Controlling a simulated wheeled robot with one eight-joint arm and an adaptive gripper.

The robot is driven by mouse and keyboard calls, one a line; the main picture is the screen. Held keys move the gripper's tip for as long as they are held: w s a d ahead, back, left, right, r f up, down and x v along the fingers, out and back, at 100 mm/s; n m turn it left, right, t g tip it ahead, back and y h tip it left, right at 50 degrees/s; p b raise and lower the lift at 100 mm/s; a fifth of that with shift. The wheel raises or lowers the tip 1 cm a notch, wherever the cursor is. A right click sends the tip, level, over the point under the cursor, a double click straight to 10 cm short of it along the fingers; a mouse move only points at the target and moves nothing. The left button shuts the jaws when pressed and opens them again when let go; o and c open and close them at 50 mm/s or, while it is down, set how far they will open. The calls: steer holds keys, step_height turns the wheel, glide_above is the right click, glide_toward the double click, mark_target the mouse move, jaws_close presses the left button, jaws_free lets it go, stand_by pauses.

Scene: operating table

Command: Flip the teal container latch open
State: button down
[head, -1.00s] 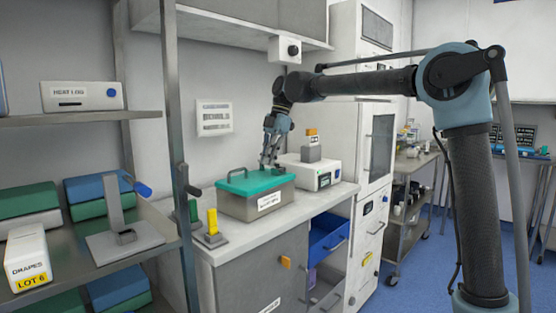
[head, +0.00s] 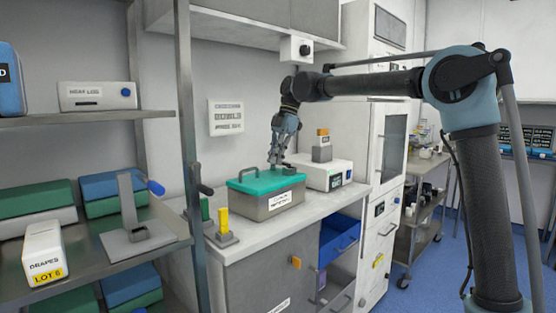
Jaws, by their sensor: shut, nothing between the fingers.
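The teal container (head: 283,202) is a grey box with a teal lid and a white label, standing on the white counter. A dark bar handle (head: 247,171) rises from the left part of its lid. A small dark part (head: 288,171) shows at the lid's right end, close to my gripper; I cannot tell whether it is the latch or how it is set. My gripper (head: 274,167) points down at the far right part of the lid, shut and empty. Whether its fingertips touch the lid or are just above or behind it cannot be told.
A white device (head: 325,175) with a grey and orange item on top stands right of the container. A yellow-handled block (head: 222,226) and a green one stand to its left. A blue drawer (head: 338,238) is open below the counter. A metal shelf post (head: 188,130) stands at left.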

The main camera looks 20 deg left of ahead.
steer(key=v, duration=0.2)
steer(key=w+v, duration=0.1)
steer(key=v, duration=0.2)
steer(key=shift+d, duration=0.25)
steer(key=w+d, duration=0.5)
steer(key=w, duration=0.4)
steer(key=shift+w, duration=0.35)
steer(key=shift+d+f, duration=0.1)
steer(key=shift+d, duration=0.05)
steer(key=s+d+f+m+t, duration=0.1)
steer(key=s+d+f+m, duration=0.3)
steer(key=d, duration=0.8)
steer(key=d+f+m+t, duration=0.1)
steer(key=d+f+m, duration=0.1)
steer(key=d+m, duration=0.65)
steer(key=s+d+f+m+t, duration=0.1)
steer(key=s+d+f+m, duration=0.15)
steer(key=d, duration=1.15)
steer(key=s+d+f+m+t+h, duration=0.1)
steer(key=s+d+f+m, duration=0.6)
steer(key=f, duration=0.6)
steer(key=s+d+f+m+t, duration=0.1)
steer(key=s+d+f+m, duration=0.7)
steer(key=s+d+f, duration=0.4)
steer(key=shift+s+d+f+t+h, duration=0.2)
steer(key=shift+f+t+h, duration=0.15)
steer(key=shift+f, duration=0.6)
